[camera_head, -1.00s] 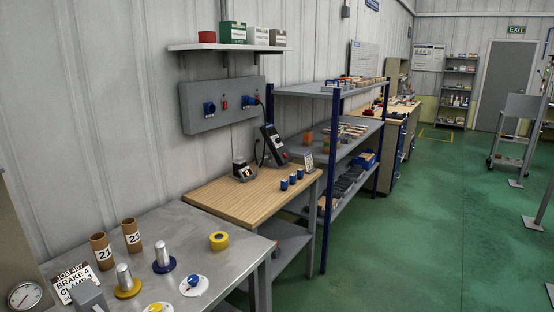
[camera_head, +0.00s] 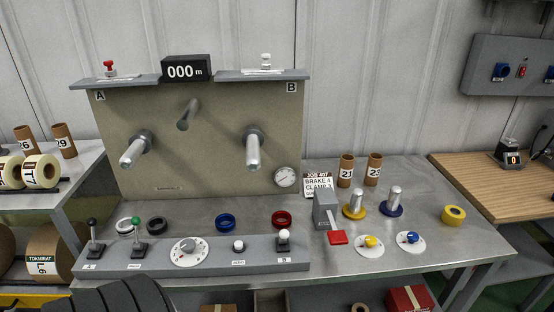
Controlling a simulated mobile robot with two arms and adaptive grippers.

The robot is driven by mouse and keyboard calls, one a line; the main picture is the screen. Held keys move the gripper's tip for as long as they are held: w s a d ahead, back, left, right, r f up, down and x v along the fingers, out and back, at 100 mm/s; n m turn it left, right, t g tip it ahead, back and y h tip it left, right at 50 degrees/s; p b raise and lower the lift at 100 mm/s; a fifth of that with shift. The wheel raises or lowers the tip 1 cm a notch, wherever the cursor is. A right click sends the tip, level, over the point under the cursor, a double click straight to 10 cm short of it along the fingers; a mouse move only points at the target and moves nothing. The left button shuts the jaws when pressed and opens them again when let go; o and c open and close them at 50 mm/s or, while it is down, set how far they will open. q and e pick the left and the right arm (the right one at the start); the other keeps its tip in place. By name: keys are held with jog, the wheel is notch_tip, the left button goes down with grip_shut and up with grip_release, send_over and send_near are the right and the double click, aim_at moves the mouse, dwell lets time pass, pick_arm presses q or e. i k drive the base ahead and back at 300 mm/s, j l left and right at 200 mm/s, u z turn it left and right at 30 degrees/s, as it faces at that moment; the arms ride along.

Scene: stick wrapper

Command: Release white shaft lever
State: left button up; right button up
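A lever with a white ball knob (camera_head: 284,236) stands near the right end of the grey control box (camera_head: 215,257), above a label that looks like B. It looks roughly upright. Another white knob (camera_head: 266,60) stands on the small ledge above the letter B on the beige panel (camera_head: 215,130). Two bare metal shafts stick out of the panel, the left shaft (camera_head: 133,152) under A and the right shaft (camera_head: 253,150) under B. Neither gripper can be made out. A dark ribbed shape cuts in at the bottom left; I cannot tell what it is.
A black-knobbed lever (camera_head: 93,236), a green-knobbed lever (camera_head: 137,238), a dial (camera_head: 189,250) and a button (camera_head: 239,245) share the box. A red knob (camera_head: 109,68) tops the A ledge. A grey block with a red paddle (camera_head: 338,237) stands just right of the box.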

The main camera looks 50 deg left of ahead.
aim_at(284, 234)
jog(key=u, duration=1.45)
